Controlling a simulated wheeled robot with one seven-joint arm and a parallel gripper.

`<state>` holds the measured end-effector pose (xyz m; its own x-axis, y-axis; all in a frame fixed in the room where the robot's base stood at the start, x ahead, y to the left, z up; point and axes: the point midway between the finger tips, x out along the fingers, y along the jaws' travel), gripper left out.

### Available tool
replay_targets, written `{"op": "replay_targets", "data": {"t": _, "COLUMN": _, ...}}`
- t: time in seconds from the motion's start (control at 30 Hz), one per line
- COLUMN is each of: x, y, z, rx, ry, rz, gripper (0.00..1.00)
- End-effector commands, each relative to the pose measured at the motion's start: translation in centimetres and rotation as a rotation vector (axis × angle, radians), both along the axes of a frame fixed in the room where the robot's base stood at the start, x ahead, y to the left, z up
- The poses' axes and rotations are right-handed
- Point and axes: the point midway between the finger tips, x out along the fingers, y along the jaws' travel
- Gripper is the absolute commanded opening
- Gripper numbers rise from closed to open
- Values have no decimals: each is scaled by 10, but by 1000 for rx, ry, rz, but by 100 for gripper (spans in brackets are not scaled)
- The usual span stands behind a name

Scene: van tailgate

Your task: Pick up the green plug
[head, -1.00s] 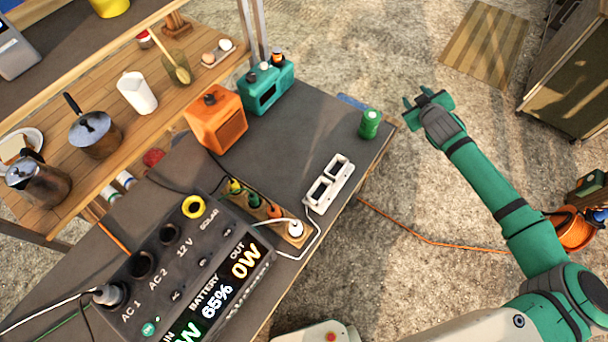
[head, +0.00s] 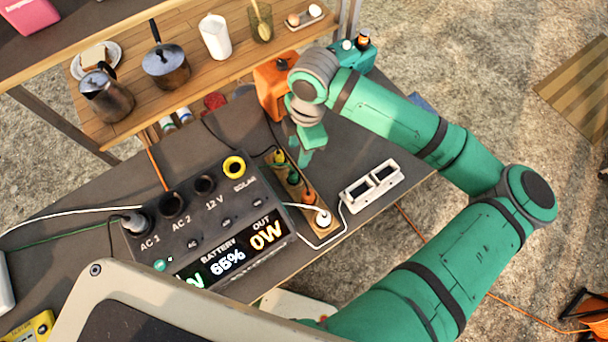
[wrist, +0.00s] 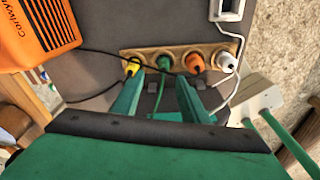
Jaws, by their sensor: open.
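The green plug (wrist: 162,64) sits in a wooden power strip (wrist: 147,53) between a yellow plug (wrist: 132,66) and an orange plug (wrist: 195,62). In the head view the green plug (head: 294,177) stands in the same strip, right behind the power station. My gripper (wrist: 161,82) is open and points at the strip, its two green fingers either side of the green plug's cord in the wrist view. In the head view my gripper (head: 302,160) hangs over the strip. I cannot tell whether a finger touches anything.
A white plug (head: 323,218) fills the strip's near end. The power station (head: 205,225) stands close in front. An orange box (head: 270,88) stands behind the gripper. Loose cords cross the table.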

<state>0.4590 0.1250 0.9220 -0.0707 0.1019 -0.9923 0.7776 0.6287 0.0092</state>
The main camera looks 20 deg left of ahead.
Motion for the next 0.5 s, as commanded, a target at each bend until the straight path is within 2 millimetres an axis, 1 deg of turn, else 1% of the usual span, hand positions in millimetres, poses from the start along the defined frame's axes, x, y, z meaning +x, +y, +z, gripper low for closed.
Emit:
{"op": "replay_targets", "data": {"t": 0.07, "x": -7, "y": 5, "z": -2, "rx": -8, "ry": 6, "rz": 32, "gripper": 40}}
{"op": "replay_targets", "data": {"t": 0.13, "x": -9, "y": 6, "z": -9, "rx": -10, "ry": 9, "rz": 41, "gripper": 40}}
{"op": "replay_targets", "data": {"t": 0.33, "x": -11, "y": 9, "z": -39, "rx": -10, "ry": 8, "rz": 39, "gripper": 40}}
{"op": "replay_targets", "data": {"t": 0.5, "x": -12, "y": 10, "z": -52, "rx": -8, "ry": 6, "rz": 36, "gripper": 40}}
